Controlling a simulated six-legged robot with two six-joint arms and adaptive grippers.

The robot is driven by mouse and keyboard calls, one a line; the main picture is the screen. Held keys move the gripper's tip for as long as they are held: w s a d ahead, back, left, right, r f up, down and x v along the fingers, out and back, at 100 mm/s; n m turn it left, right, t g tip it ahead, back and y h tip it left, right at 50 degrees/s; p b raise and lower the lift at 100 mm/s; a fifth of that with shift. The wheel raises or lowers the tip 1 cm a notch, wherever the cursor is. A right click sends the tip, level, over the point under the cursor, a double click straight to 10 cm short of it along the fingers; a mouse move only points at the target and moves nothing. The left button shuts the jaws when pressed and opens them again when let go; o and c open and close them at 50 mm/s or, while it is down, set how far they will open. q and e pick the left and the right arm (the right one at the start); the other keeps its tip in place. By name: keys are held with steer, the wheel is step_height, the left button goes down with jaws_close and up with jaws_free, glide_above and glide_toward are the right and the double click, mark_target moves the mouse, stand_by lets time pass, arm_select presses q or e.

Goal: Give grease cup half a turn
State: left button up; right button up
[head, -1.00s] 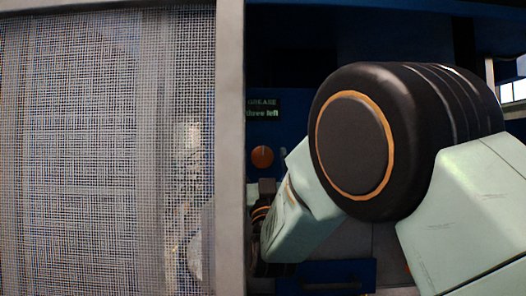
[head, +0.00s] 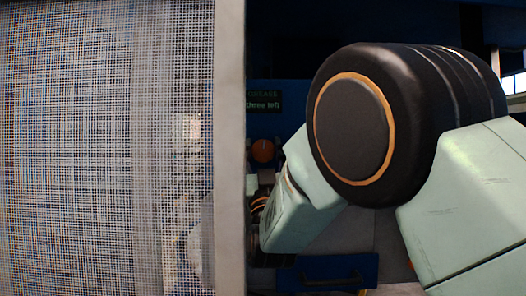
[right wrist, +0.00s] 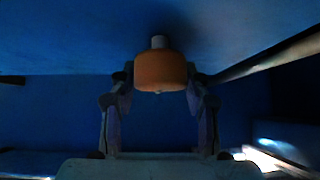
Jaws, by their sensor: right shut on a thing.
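The orange grease cup (head: 263,150) shows in the head view under a small dark sign (head: 263,101) reading GREASE, three left. In the right wrist view the cup (right wrist: 160,70) hangs from a short grey stem (right wrist: 159,41). My right gripper (right wrist: 161,77) has one finger on each side of the cup and is shut on it. In the head view this gripper (head: 260,180) is small and dark just below the cup, partly hidden by my own arm. No mark on the cup shows how far it is turned. My left gripper is not in view.
A wire mesh panel (head: 90,150) with a grey upright post (head: 230,150) fills the left, close to my right gripper. Blurred pale shapes show behind the mesh. A blue drawer front (head: 325,272) with a dark handle lies below. Blue surfaces surround the cup.

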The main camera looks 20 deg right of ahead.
steer(key=shift+f, duration=0.1)
steer(key=c, duration=0.3)
steer(key=shift+n+y+b, duration=0.45)
steer(key=shift+n+y, duration=1.15)
steer(key=shift+n, duration=0.1)
steer(key=shift+c, duration=0.2)
steer(key=o, duration=1.2)
steer(key=shift+w, duration=0.1)
steer(key=shift+c, duration=0.2)
steer(key=v, duration=1.2)
